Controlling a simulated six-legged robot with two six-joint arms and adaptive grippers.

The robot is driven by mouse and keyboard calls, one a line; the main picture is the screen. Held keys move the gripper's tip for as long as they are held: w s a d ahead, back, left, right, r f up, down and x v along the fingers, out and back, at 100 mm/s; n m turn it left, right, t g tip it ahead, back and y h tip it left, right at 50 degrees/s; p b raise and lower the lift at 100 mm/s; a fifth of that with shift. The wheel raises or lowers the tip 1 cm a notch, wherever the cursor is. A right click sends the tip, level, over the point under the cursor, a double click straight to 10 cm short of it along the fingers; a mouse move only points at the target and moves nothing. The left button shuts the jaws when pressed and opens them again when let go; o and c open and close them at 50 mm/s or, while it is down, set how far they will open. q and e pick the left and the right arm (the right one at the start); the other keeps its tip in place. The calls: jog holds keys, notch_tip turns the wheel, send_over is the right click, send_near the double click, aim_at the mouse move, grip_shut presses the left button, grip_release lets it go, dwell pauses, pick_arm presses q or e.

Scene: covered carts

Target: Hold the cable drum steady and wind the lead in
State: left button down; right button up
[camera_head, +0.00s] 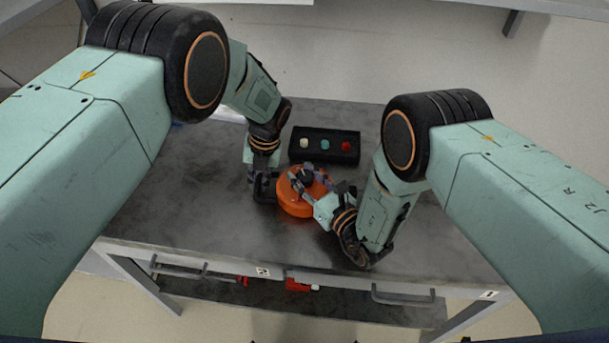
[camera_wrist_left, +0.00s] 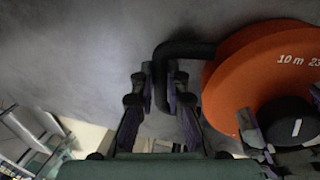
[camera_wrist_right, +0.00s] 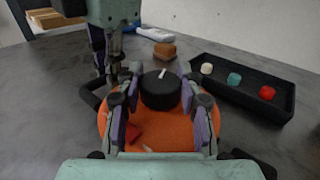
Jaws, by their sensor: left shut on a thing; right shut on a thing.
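The orange cable drum (camera_head: 296,204) lies flat on the dark cart top, with white lettering in the left wrist view (camera_wrist_left: 240,80). A black handle (camera_wrist_left: 185,48) sticks out from its side. My left gripper (camera_head: 259,180) is shut on this handle, one finger each side of its bar. A black knob (camera_wrist_right: 160,88) with a white mark stands on top of the drum. My right gripper (camera_head: 306,179) is shut on the knob, its fingers on either side. A small red piece (camera_wrist_right: 134,133) shows on the drum in the right wrist view. I cannot make out the lead.
A black tray (camera_head: 325,158) with a white, a teal and a red piece stands just behind the drum. A brown block (camera_wrist_right: 164,52) and a white-and-blue item (camera_wrist_right: 155,34) lie further off. The cart top (camera_head: 190,205) is clear at left.

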jog(key=o, duration=1.2)
jog(key=v, duration=1.2)
jog(key=shift+r, duration=0.1)
